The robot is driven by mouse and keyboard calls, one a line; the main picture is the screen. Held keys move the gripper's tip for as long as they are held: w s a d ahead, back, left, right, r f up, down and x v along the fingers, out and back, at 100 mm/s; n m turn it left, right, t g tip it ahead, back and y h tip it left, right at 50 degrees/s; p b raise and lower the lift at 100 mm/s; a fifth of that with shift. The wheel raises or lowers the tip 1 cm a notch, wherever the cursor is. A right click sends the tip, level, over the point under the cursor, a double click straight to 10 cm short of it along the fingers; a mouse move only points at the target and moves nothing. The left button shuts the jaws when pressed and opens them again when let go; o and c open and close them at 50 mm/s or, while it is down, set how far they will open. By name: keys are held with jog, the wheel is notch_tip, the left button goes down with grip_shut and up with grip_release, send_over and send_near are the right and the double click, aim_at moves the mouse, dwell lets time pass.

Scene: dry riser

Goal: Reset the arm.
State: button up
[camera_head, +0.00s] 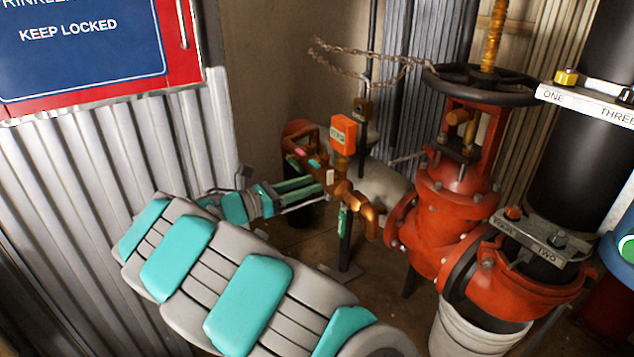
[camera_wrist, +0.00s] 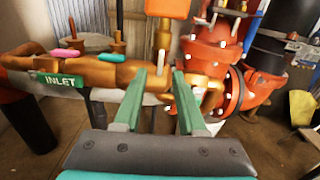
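My arm (camera_head: 205,265), with grey and teal segments, reaches from the lower right toward the upper left in the head view, then bends back to the right at the wrist. My gripper (camera_wrist: 158,85) has two green fingers, which stand apart with nothing between them in the wrist view. In the head view my gripper (camera_head: 316,186) points at the brass pipework (camera_head: 350,190). The pipework (camera_wrist: 110,72) lies just beyond the fingertips in the wrist view. Whether a fingertip touches it I cannot tell.
A green INLET label (camera_wrist: 60,80) is left of the fingers. A red valve (camera_head: 455,185) with a black handwheel (camera_head: 480,84) stands right, above a white bucket (camera_head: 465,335). Corrugated wall (camera_head: 75,190) is left.

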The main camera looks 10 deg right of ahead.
jog(key=shift+s+a, duration=0.15)
jog(key=shift+a, duration=0.2)
jog(key=s+d+r+m+g+y, duration=0.2)
jog(key=s+d+m+g, duration=0.35)
jog(key=s+d, duration=0.5)
jog(key=s+d+f+m+g+y, duration=0.1)
jog(key=s+d+m+y, duration=0.1)
jog(key=s+d+m, duration=0.3)
jog(key=s+f+m+g+y, duration=0.2)
jog(key=s+y, duration=0.1)
jog(key=s, duration=0.4)
jog(key=s+a+f+m+y, duration=0.3)
jog(key=s+a+m+y, duration=0.1)
jog(key=s, duration=0.6)
jog(key=s+a+f+m+t+y, duration=0.1)
jog(key=s+a+f+m+y, duration=0.2)
jog(key=s+a, duration=0.6)
jog(key=s+m+y, duration=0.1)
jog(key=m+y, duration=0.1)
jog(key=y, duration=0.1)
jog(key=shift+s+a+f, duration=0.15)
jog(key=shift+f, duration=0.05)
